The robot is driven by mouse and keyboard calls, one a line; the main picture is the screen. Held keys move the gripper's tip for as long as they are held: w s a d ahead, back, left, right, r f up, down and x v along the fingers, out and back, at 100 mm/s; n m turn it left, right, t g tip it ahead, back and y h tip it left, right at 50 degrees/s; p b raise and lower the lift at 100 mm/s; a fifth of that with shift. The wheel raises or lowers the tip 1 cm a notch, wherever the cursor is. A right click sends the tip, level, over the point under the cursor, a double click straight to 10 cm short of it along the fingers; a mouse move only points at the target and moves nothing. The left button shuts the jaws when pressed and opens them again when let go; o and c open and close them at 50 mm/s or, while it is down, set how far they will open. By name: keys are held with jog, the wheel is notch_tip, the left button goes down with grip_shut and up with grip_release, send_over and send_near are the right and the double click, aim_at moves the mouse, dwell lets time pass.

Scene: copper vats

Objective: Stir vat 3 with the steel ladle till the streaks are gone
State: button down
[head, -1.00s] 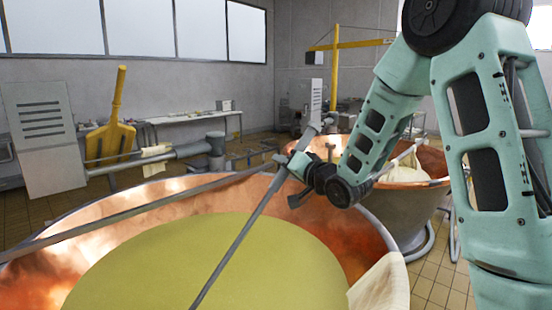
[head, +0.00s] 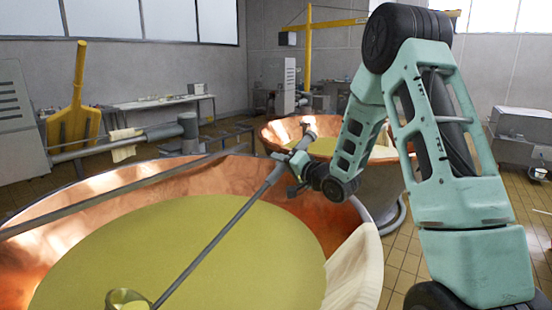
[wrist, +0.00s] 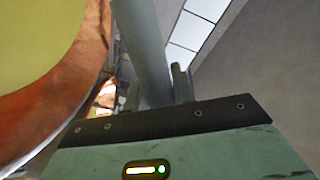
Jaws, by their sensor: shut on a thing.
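The steel ladle's long handle (head: 225,228) slants down to the left across a large copper vat (head: 352,218). Its bowl (head: 128,300) shows at the bottom edge of the head view, at the surface of the yellow-green liquid (head: 200,255). I cannot tell how deep it sits. The liquid looks even in colour; I see no streaks. No number shows on the vat. My gripper (head: 298,166) is shut on the upper handle, above the vat's far right rim. The wrist view shows the handle (wrist: 143,45) passing up from my gripper (wrist: 165,92).
A grey bar (head: 120,198) spans the vat at left. A pale cloth (head: 355,275) hangs over its right rim. A second copper vat (head: 375,185) stands behind. A yellow paddle (head: 72,120) and a grey pipe (head: 110,143) are at left.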

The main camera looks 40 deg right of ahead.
jog(key=d+f+m+b, duration=0.35)
jog(key=f+b, duration=0.25)
jog(key=f, duration=0.7)
jog(key=d+f+m+b, duration=0.3)
jog(key=d+f+b, duration=0.3)
jog(key=f, duration=0.8)
jog(key=a+f+m+b, duration=0.2)
jog(key=f+b, duration=0.2)
jog(key=f, duration=0.3)
jog(key=a+f+m+b, duration=0.2)
jog(key=f+b, duration=0.3)
jog(key=f, duration=0.3)
jog(key=shift+w+a+f, duration=0.25)
jog(key=shift+w+a, duration=0.05)
jog(key=shift+a, duration=0.15)
